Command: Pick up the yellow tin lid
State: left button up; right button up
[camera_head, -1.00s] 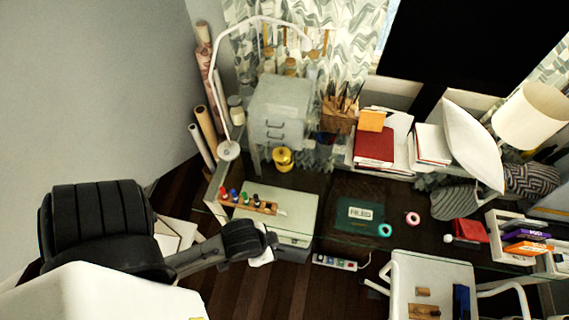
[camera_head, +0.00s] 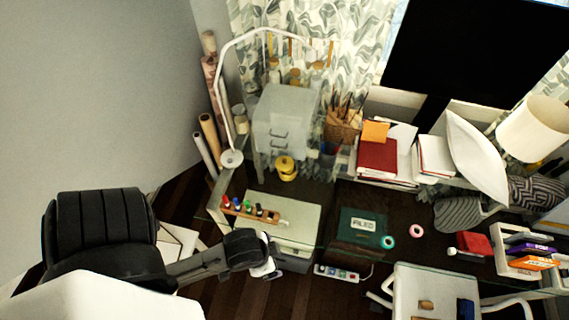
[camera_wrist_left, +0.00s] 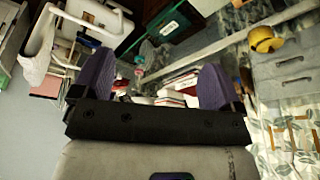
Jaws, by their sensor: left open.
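A small yellow tin (camera_head: 286,167) with its lid on top stands on the glass desk, in front of the grey drawer cabinet. It also shows in the left wrist view (camera_wrist_left: 264,40) at the upper right. The lid's edge is too small to make out clearly. My left gripper (camera_head: 272,269) is in front of the desk, below and left of the tin and well apart from it. In the left wrist view the two purple fingers of my left gripper (camera_wrist_left: 150,80) are spread, with nothing between them. My right gripper is not in view.
A wooden rack of coloured bottles (camera_head: 250,210) lies on a grey box (camera_head: 295,225) between my left gripper and the tin. The white lamp (camera_head: 231,158) stands left of the tin. A grey drawer cabinet (camera_head: 278,125) is behind it.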

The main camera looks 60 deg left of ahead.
pick_arm(q)
jog(key=shift+o, duration=0.6)
